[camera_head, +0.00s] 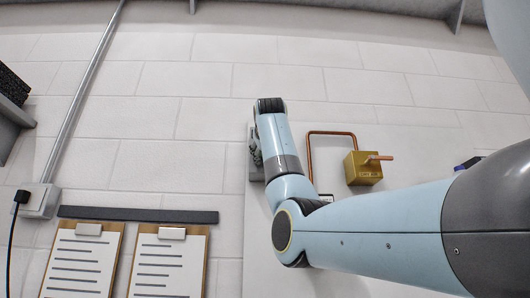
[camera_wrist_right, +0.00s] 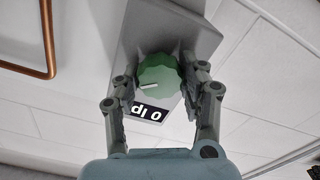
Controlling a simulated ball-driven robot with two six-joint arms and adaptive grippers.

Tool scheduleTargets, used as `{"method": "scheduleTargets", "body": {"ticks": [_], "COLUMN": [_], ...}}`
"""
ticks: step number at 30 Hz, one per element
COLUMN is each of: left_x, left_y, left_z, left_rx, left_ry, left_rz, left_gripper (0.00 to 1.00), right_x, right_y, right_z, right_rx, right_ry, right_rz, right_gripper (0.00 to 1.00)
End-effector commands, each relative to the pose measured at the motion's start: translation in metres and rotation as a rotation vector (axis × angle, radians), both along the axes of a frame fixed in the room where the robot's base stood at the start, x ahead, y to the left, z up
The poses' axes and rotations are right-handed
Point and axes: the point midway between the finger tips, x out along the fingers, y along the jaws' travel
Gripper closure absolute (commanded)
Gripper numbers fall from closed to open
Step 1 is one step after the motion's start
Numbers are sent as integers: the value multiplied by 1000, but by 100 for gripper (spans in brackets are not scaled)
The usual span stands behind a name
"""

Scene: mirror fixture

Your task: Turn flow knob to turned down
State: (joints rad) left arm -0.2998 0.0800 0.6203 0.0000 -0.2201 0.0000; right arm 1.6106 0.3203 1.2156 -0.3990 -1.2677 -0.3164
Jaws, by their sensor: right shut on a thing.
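The flow knob (camera_wrist_right: 160,75) is a green scalloped dial with a white pointer line, on a grey box (camera_wrist_right: 133,22) fixed to the wall. In the right wrist view the pointer aims to the left. My right gripper (camera_wrist_right: 160,82) has its two fingers on either side of the knob and is shut on it. A black label (camera_wrist_right: 148,113) with white characters sits beside the knob and is partly hidden by a finger. In the head view my right arm covers the knob, and the right gripper (camera_head: 256,150) shows only in part at the box.
A copper pipe (camera_head: 333,133) runs to a brass block (camera_head: 362,170) with a copper-coloured lever (camera_head: 377,158), right of my wrist. Two clipboards (camera_head: 82,262) hang at lower left under a dark rail (camera_head: 138,215). A conduit (camera_head: 83,95) runs down the left wall.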

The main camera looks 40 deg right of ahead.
Motion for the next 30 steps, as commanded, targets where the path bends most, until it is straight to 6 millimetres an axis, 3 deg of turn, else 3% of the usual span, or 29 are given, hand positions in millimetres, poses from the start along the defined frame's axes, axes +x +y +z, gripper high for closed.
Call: {"method": "scheduleTargets", "body": {"ticks": [30], "left_x": [2], "left_y": [0], "left_z": [48], "left_rx": [0], "left_ry": [-3], "left_rz": [0], "left_gripper": [60], "right_x": [2], "right_y": [2], "right_z": [-1], "right_rx": [-628], "right_ry": [529], "right_rz": [1], "right_gripper": [90]}}
